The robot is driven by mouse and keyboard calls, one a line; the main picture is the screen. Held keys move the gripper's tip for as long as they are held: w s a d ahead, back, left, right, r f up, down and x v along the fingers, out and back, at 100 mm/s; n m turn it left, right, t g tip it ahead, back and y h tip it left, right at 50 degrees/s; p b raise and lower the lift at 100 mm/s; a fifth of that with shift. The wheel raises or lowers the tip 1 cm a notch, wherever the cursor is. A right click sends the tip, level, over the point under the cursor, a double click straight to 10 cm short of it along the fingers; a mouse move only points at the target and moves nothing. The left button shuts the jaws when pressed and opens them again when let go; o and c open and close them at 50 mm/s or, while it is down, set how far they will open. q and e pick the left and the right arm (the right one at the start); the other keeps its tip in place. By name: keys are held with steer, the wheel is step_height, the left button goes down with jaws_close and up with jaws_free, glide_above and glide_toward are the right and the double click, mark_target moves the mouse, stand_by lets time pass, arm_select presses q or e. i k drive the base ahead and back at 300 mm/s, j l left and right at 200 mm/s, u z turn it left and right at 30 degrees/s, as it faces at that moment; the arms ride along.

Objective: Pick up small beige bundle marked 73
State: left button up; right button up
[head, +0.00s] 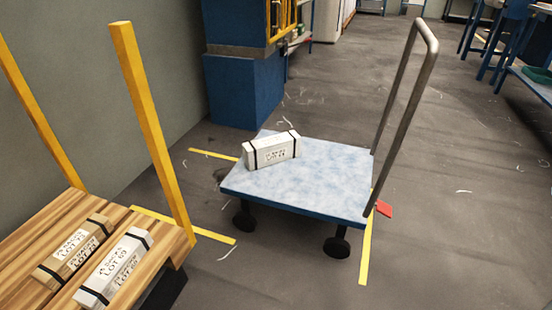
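A small beige bundle (73,251) with dark straps lies on the wooden deck (30,231) of a cart at the lower left. Its label reads LOT and a number that seems to start with 7; the last digit is hard to make out. A white bundle (114,268) marked what looks like LOT 69 lies close beside it on the right. Neither of my grippers is in view.
Yellow posts (150,125) rise from the wooden cart. A blue-topped trolley (315,180) with a tall grey handle (401,100) holds another white bundle (272,150). Yellow tape and a red scrap (384,209) lie on the floor. The floor at right is mostly clear.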

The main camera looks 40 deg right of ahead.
mark_target(54, 271)
steer(key=i+l, duration=0.3)
steer(key=i+l+u, duration=0.15)
steer(key=u, duration=0.25)
steer(key=i+l+u, duration=0.1)
steer(key=l+u, duration=0.3)
steer(key=i+l+u, duration=0.1)
steer(key=l+u, duration=0.3)
